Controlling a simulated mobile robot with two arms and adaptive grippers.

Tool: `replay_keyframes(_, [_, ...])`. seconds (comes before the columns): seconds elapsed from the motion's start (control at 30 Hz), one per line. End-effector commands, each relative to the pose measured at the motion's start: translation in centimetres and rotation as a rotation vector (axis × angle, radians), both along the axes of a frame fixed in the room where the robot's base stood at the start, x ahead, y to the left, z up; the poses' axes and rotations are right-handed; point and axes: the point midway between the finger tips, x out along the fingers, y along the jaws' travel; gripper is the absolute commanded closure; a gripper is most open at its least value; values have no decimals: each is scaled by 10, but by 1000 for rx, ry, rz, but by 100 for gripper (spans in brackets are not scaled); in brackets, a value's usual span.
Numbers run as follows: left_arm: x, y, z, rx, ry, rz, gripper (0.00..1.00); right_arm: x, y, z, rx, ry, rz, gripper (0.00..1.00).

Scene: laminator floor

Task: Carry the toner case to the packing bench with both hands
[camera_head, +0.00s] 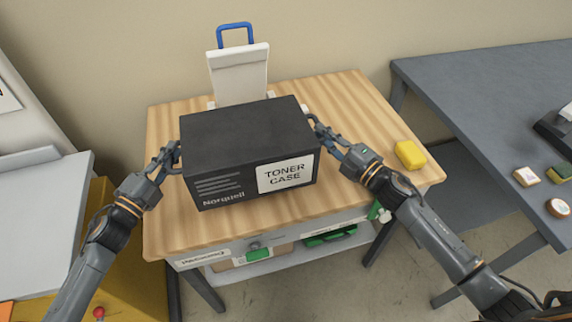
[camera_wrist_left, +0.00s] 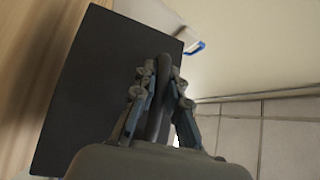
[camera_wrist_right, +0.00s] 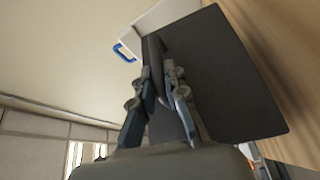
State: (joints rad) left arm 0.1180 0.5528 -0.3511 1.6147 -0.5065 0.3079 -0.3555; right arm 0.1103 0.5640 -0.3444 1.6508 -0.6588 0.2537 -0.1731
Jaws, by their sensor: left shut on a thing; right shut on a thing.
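The toner case (camera_head: 245,130) is a black box with a white "TONER CASE" label on its front. In the head view it is at or just above the top of a wooden table (camera_head: 385,172); I cannot tell whether it touches. My left gripper (camera_head: 174,152) is shut on a handle at the case's left side. My right gripper (camera_head: 322,134) is shut on the handle at its right side. The left wrist view shows the fingers around a dark handle beside the case (camera_wrist_left: 100,90). The right wrist view shows the same against the case (camera_wrist_right: 215,80).
A white stand with a blue handle (camera_head: 238,75) is behind the case. A yellow block (camera_head: 410,154) lies on the wooden table's right side. A grey table (camera_head: 480,90) stands at the right with several small items. A yellow and grey unit (camera_head: 45,195) stands at the left.

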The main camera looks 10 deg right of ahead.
Motion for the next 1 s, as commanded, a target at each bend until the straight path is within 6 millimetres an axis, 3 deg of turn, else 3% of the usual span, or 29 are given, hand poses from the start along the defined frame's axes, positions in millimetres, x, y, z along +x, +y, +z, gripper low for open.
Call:
replay_keyframes(0.47, [1, 0, 0, -1, -8, -1, 100, 0, 0, -3, 4, 0, 1, 100])
replay_keyframes(1.0, [1, 0, -27, -1, -8, -1, 100, 0, 0, -30, 4, 0, 1, 100])
